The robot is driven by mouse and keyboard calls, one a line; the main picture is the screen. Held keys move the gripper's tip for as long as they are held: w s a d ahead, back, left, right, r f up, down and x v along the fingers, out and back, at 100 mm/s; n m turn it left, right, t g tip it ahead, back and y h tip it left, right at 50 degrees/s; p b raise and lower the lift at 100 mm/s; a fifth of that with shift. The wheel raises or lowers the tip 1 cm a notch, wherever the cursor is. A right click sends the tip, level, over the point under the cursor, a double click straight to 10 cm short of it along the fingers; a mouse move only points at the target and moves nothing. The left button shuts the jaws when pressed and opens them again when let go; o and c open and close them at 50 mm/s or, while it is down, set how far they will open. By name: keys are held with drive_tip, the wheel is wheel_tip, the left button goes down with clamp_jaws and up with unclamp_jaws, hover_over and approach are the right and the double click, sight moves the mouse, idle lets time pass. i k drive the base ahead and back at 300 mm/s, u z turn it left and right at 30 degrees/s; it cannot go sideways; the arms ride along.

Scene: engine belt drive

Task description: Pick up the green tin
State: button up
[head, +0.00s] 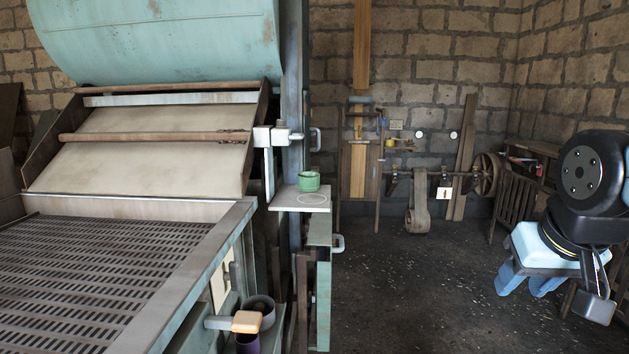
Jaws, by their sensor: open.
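The green tin (309,182) is a short, round, open-topped can. It stands upright on a small pale shelf (290,199) fixed to the machine's right side, near the middle of the head view. A thin pale ring is marked on the shelf just in front of the tin. My gripper (527,284) is at the right of the view, with its blue fingers pointing down. It is open and appears empty, well to the right of the tin and lower in the picture. Nothing hides the tin.
The machine with its slatted bed (100,275) and pale blue drum (155,35) fills the left. An orange-topped handle (246,321) and dark cup (259,308) are low on its side. A belt shaft with wheel (487,174) is at the back. The floor (420,280) between is clear.

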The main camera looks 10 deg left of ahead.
sight(308, 182)
drive_tip(key=z, duration=0.15)
drive_tip(key=i, duration=1.1)
drive_tip(key=u, duration=1.6)
drive_tip(key=i, duration=0.5)
drive_tip(key=z, duration=0.2)
